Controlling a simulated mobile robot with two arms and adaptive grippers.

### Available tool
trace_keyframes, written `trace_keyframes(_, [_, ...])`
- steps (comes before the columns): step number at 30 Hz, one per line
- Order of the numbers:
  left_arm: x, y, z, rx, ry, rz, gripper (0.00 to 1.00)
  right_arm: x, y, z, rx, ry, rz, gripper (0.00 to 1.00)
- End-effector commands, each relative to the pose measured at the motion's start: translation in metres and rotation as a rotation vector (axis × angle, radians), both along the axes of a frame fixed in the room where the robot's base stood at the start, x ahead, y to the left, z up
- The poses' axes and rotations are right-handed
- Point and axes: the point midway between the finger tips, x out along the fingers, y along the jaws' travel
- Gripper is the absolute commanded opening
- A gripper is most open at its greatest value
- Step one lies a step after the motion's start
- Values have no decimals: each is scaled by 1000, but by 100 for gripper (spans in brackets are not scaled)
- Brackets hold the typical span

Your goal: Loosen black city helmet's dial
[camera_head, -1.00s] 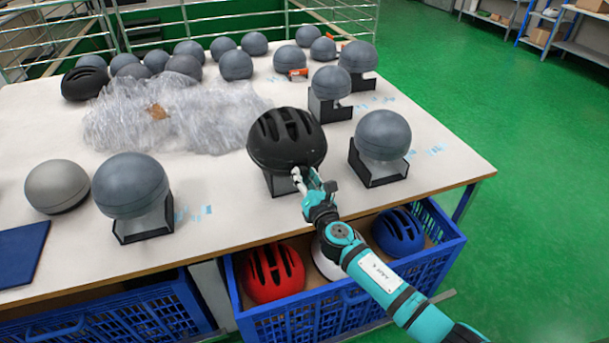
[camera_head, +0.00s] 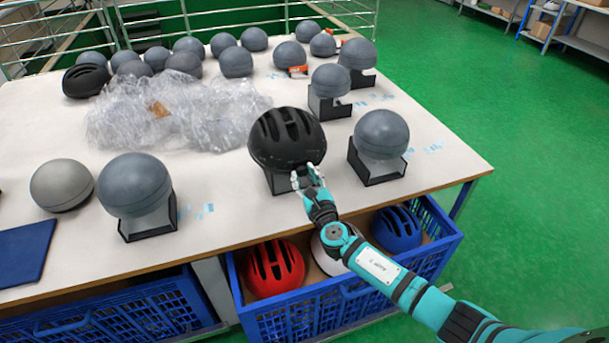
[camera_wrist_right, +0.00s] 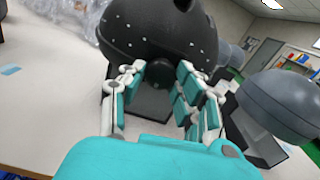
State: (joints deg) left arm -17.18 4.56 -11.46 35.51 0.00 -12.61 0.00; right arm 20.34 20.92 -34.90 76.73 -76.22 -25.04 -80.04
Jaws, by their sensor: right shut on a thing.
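The black city helmet (camera_head: 287,138) sits on a black stand (camera_head: 279,185) near the front edge of the table. My right gripper (camera_head: 307,173) is at the lower back rim of the helmet, on the side facing me. In the right wrist view the helmet (camera_wrist_right: 170,28) fills the top middle, and the fingers of my right gripper (camera_wrist_right: 160,75) are closed in around a dark part under its rim, where the dial is. My left gripper is not in view.
Grey headforms stand close by, one to the right (camera_head: 382,134) and one to the left (camera_head: 133,184). Crumpled clear plastic (camera_head: 175,115) lies behind on the left. A blue crate (camera_head: 300,320) with red, white and blue helmets is below the table edge.

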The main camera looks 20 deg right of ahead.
Motion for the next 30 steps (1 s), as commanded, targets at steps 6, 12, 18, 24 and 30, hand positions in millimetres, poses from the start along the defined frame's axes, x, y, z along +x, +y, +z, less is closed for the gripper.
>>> trace_keyframes(6, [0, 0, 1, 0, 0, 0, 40, 0, -1, 1, -22, -2, -2, 0])
trace_keyframes(12, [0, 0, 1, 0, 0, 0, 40, 0, -1, 1, -23, -2, -2, 0])
trace_keyframes(18, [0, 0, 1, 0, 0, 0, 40, 0, -1, 0, -22, -2, -2, 41])
trace_keyframes(24, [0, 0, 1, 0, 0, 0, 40, 0, -1, 0, -22, -1, -1, 55])
trace_keyframes(30, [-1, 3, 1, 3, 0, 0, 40, -1, 0, 0, -21, -1, 0, 55])
